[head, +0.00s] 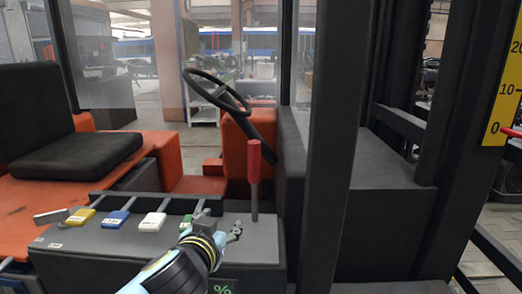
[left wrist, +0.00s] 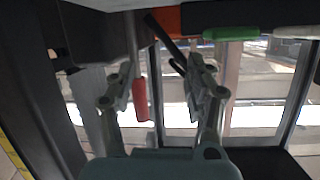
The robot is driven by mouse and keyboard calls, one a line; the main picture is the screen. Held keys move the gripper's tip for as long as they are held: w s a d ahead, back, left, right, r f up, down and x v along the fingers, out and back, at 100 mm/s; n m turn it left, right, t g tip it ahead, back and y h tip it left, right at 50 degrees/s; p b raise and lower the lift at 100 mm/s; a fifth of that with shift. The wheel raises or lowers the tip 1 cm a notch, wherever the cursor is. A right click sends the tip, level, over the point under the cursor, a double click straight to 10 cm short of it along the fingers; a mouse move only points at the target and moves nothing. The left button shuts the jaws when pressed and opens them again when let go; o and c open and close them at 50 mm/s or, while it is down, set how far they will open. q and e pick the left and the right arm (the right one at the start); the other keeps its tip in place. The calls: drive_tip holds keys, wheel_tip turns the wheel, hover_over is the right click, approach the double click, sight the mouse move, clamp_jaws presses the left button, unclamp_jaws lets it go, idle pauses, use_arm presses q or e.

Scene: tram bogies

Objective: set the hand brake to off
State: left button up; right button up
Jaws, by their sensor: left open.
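The hand brake, as I take it, is the lever with the red handle (head: 254,162) on a dark shaft. It stands about upright at the right end of the grey console (head: 110,248). My left gripper (head: 218,222) is open and empty, low over the console, just left of the lever's foot and below the red handle. In the left wrist view, the red handle (left wrist: 141,98) appears between the open fingers of my left gripper (left wrist: 163,80), nearer the left one. I cannot tell its depth there; no contact shows. My right gripper is not in view.
Yellow (head: 80,216), blue (head: 115,219), white (head: 153,221) and green (head: 188,221) levers line the console left of the gripper. A steering wheel (head: 215,90) is behind, a black seat (head: 75,155) at left. A dark post (head: 338,150) stands close right of the red lever.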

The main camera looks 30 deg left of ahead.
sight(252, 152)
use_arm(q)
drive_tip(key=w+d+r+t+p, duration=0.15)
drive_tip(key=w+r+t, duration=0.3)
drive_tip(key=r, duration=0.65)
drive_tip(key=x, duration=0.3)
drive_tip(key=p+x, duration=0.1)
drive_tip(key=x, duration=0.2)
drive_tip(key=p+x, duration=0.1)
drive_tip(key=x, duration=0.2)
drive_tip(key=shift+w+d, duration=0.2)
drive_tip(key=shift+d, duration=0.15)
drive_tip(key=shift+w+a+f+p, duration=0.1)
drive_tip(key=shift+w+a+p, duration=0.2)
drive_tip(key=shift+w, duration=0.35)
drive_tip(key=shift+d, duration=0.1)
clamp_jaws()
